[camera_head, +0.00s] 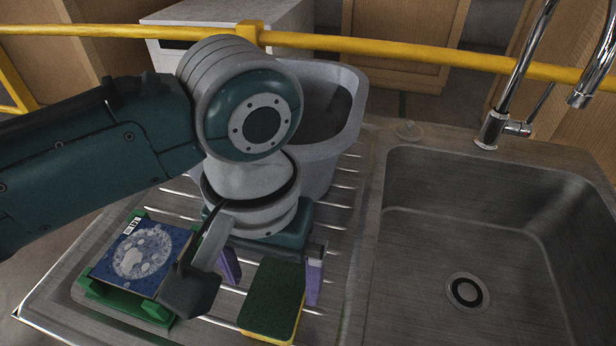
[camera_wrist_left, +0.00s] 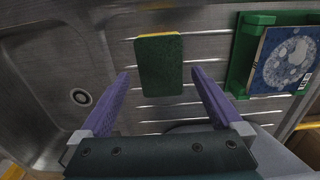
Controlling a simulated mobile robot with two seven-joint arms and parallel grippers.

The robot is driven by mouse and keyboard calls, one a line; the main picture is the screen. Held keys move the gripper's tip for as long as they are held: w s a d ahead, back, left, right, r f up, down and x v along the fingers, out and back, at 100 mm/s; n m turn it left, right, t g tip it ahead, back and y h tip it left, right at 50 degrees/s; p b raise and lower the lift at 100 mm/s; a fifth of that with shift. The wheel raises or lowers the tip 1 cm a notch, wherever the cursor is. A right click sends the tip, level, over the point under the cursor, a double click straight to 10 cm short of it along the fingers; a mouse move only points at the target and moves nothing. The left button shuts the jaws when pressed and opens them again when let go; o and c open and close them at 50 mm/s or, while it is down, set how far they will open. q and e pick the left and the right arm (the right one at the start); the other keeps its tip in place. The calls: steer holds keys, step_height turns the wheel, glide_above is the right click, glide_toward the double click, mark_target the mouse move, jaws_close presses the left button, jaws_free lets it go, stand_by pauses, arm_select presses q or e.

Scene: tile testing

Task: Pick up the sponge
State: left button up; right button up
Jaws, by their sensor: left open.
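The sponge (camera_head: 273,299) has a dark green top and a yellow lower layer. It lies on the ribbed drainboard at the bottom middle of the head view. It also shows in the left wrist view (camera_wrist_left: 159,66), a little beyond the fingertips. My left gripper (camera_head: 272,268) is open, with its two purple fingers spread wide and nothing between the tips. In the left wrist view the fingers of the left gripper (camera_wrist_left: 159,72) stand to either side of the sponge, and I see no contact. My right gripper is in neither view.
A green holder (camera_head: 155,311) with a blue patterned box (camera_head: 142,256) stands left of the sponge. A grey bin (camera_head: 340,125) is behind my arm. The empty sink basin (camera_head: 450,230) and chrome faucet (camera_head: 495,125) are at right. A yellow rail (camera_head: 400,52) crosses the back.

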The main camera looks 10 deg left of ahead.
mark_target(275, 294)
arm_select(q)
step_height(275, 294, down, 3)
steer(key=shift+w+f+b, duration=0.15)
steer(key=shift+f+b, duration=0.05)
steer(key=shift+b, duration=0.1)
steer(key=shift+c, duration=0.2)
steer(key=c, duration=1.1)
steer(key=shift+r, duration=0.1)
step_height(275, 294, up, 20)
steer(key=p, duration=0.6)
steer(key=shift+p, duration=0.3)
